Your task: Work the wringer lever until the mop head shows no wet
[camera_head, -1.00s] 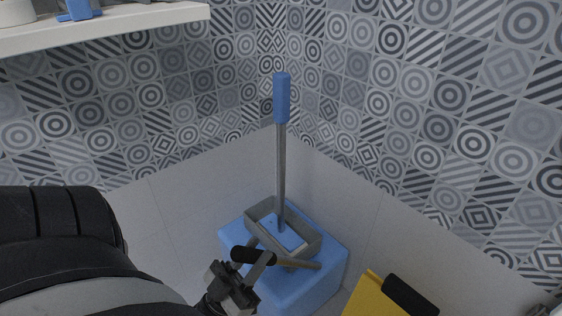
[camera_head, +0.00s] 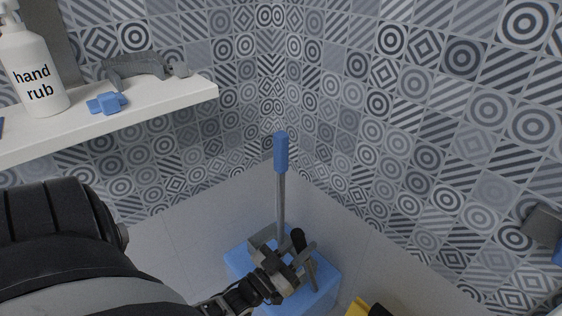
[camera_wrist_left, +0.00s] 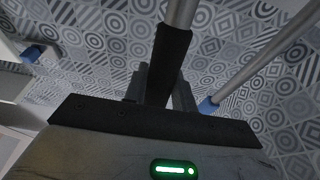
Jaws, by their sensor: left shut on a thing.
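The blue bucket (camera_head: 243,262) stands on the floor in the corner with a grey wringer basket (camera_head: 262,240) on top. The mop stands upright in the basket, its grey pole (camera_head: 281,205) ending in a blue grip (camera_head: 281,152). The mop head is hidden behind my gripper, so its wetness cannot be seen. My left gripper (camera_head: 285,262) is over the basket, shut on the wringer lever. The lever's black grip (camera_head: 298,240) points up; it also shows between my fingers in the left wrist view (camera_wrist_left: 166,62). My right gripper is not in view.
A white shelf (camera_head: 150,112) on the left wall holds a hand rub bottle (camera_head: 38,72), a blue item (camera_head: 107,103) and a grey item (camera_head: 135,67). A yellow object (camera_head: 357,307) stands right of the bucket. Tiled walls close in behind.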

